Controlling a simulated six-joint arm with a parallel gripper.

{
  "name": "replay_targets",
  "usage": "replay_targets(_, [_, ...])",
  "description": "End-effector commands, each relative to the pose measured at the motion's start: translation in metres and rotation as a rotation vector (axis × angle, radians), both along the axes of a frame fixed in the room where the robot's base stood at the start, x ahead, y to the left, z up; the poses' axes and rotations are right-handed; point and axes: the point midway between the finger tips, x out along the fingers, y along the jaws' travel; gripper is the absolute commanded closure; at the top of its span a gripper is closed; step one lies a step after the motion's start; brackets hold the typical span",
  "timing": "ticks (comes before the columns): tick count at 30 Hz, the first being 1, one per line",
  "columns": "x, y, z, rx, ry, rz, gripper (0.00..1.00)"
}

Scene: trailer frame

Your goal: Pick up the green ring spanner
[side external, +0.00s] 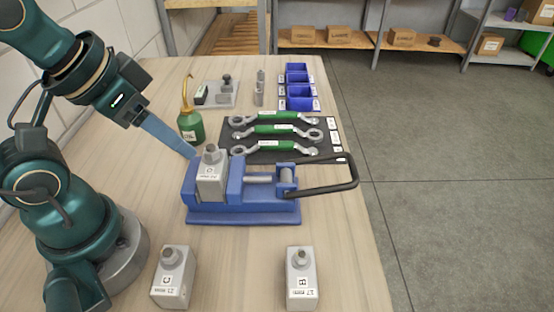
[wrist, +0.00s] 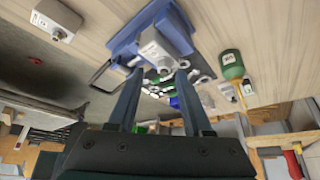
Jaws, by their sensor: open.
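Three spanners with green handles and grey ring ends lie side by side on a black mat (side external: 236,157): a far one (side external: 280,117), a middle one (side external: 272,130) and a near one (side external: 276,146). I cannot tell which is meant. My gripper (side external: 192,154) is open and empty, pointing down to the right, left of the mat and near the vise's clamped block. In the wrist view my gripper (wrist: 159,72) has its two fingers spread, with that block between and beyond the tips. The spanners there are small and partly hidden behind the block and fingers.
A blue vise (side external: 240,215) with a black handle (side external: 352,180) holds a grey block (side external: 211,180) in front of the mat. A green oil can (side external: 191,126) stands left of the mat. Blue bins (side external: 298,88) stand behind. Two grey blocks (side external: 172,278) (side external: 302,278) stand in front.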

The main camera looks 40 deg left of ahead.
Motion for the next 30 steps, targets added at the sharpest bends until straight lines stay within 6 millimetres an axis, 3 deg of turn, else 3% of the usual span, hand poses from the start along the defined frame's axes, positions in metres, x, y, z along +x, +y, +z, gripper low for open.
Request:
replay_targets(13, [0.000,0.000,0.000,0.000,0.000,0.000,0.50])
replay_targets(15, [0.000,0.000,0.000,0.000,0.000,0.000,0.38])
replay_targets(23, [0.000,0.000,0.000,0.001,0.000,-0.002,0.38])
replay_targets(28, [-0.001,-0.001,0.001,0.037,0.005,-0.080,0.38])
replay_targets(30, [0.006,-0.004,0.014,0.064,-0.028,-0.152,0.38])
